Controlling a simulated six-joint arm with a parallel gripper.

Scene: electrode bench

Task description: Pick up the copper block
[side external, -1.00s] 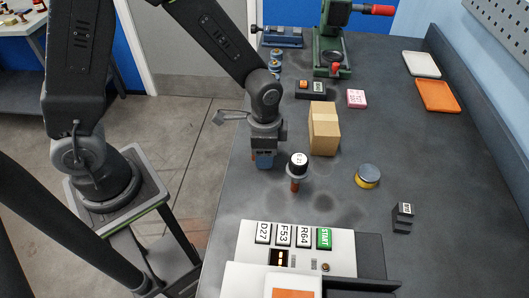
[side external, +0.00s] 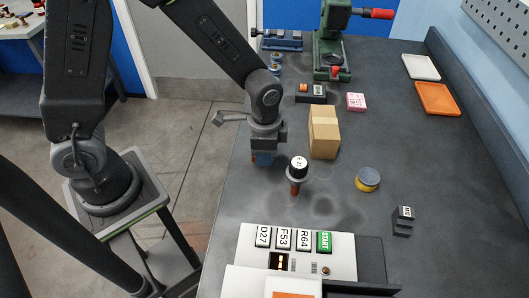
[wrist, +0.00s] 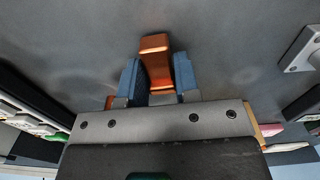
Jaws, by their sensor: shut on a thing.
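The copper block (wrist: 156,62) shows in the wrist view as an orange-brown piece between the two blue fingers of my gripper (wrist: 157,78). The fingers are shut on it, one on each side, and its far end stands out past them. In the side view my gripper (side external: 263,158) points down near the left edge of the bench. There the fingers hide most of the block, and I cannot tell how far it is above the bench top.
A black-capped electrode with a copper rod (side external: 296,188) stands just right of my gripper. A cardboard box (side external: 323,131) is behind it. A blue-and-yellow round tin (side external: 367,179) lies further right. A white button panel (side external: 252,258) is in front. A green press (side external: 333,60) stands at the back.

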